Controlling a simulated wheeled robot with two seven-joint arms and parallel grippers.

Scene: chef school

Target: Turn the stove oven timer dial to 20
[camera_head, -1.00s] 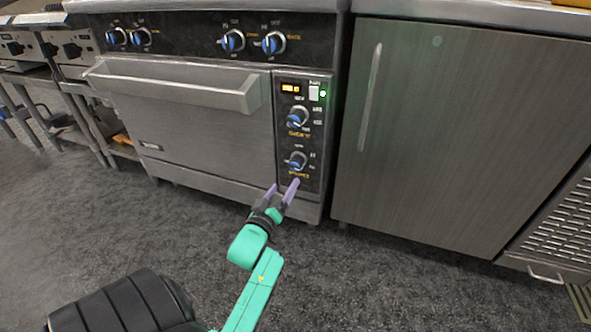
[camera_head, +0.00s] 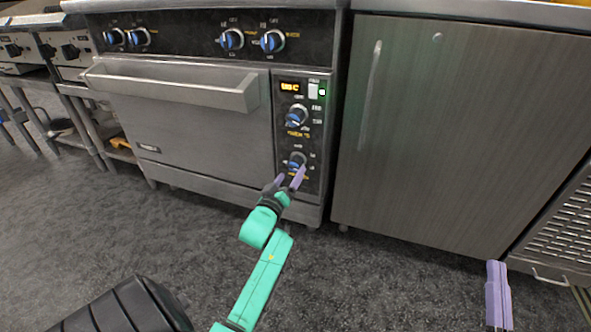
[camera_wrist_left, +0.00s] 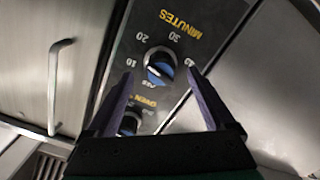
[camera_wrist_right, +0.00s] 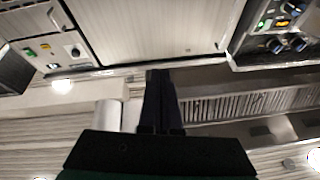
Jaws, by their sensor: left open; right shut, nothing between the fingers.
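The oven timer dial (camera_head: 297,160) is the lower blue-and-black knob on the stove's control panel. In the left wrist view the timer dial (camera_wrist_left: 160,66) has 10, 20, 30 and MINUTES printed around it; its exact setting is hard to read. My left gripper (camera_head: 289,178) is open just in front of and below the dial. In the left wrist view its two fingers (camera_wrist_left: 153,82) straddle the dial, and contact cannot be told. My right gripper (camera_head: 498,266) is shut and empty at the lower right, far from the stove. It also shows in the right wrist view (camera_wrist_right: 160,76).
The oven temperature dial (camera_head: 296,116) sits just above the timer dial, under a lit display (camera_head: 290,87). The oven door handle (camera_head: 175,86) juts out to the left. A cabinet (camera_head: 455,130) stands at the right. The floor (camera_head: 370,275) in front is clear.

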